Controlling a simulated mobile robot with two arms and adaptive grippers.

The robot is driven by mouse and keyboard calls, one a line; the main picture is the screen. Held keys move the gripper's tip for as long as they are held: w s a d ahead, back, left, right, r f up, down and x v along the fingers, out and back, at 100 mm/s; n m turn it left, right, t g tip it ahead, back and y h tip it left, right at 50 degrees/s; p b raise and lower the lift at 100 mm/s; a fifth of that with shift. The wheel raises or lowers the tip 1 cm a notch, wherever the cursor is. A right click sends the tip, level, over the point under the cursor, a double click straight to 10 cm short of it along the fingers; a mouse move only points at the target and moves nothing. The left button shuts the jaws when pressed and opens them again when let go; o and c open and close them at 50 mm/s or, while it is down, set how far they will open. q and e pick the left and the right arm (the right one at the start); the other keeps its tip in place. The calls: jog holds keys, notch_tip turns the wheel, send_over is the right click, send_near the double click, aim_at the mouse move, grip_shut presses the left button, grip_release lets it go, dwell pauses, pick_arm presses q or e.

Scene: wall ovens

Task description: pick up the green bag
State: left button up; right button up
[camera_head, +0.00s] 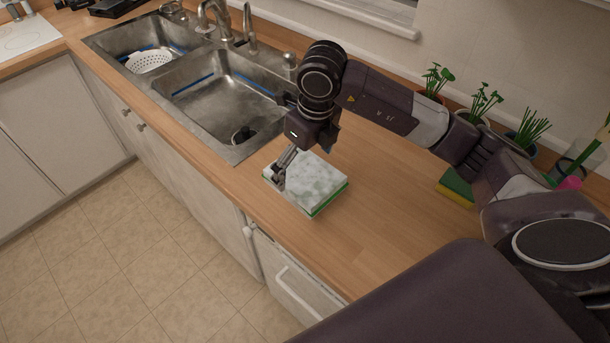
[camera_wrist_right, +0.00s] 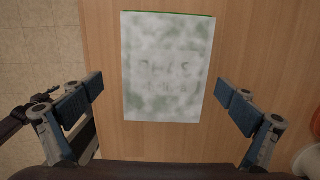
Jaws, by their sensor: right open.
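The green bag (camera_head: 312,184) is a flat, box-like packet with a whitish, green-mottled top and green edges. It lies on the wooden counter, just right of the sink near the front edge. In the right wrist view the bag (camera_wrist_right: 168,68) shows its pale top with blurred dark lettering. My right gripper (camera_head: 283,168) is above the bag's left part in the head view. In the right wrist view its two fingers (camera_wrist_right: 162,95) are spread wide, one on each side of the bag, with nothing between them in grip. My left gripper is not in view.
A steel double sink (camera_head: 210,90) with a faucet (camera_head: 215,18) and a white colander (camera_head: 150,61) lies to the left. The counter (camera_head: 385,215) right of the bag is clear.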

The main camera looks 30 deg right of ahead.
aim_at(305, 174)
jog(key=f, duration=0.2)
jog(key=p, duration=0.1)
jog(key=shift+w+d+f, duration=0.25)
jog(key=shift+d+f, duration=0.05)
jog(key=shift+f, duration=0.1)
jog(key=shift+w+f, duration=0.15)
jog(key=shift+f, duration=0.6)
jog(key=c, duration=1.4)
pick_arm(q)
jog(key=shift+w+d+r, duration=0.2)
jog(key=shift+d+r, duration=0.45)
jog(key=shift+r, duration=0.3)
pick_arm(e)
jog(key=shift+c, duration=0.6)
jog(key=shift+w+r, duration=0.1)
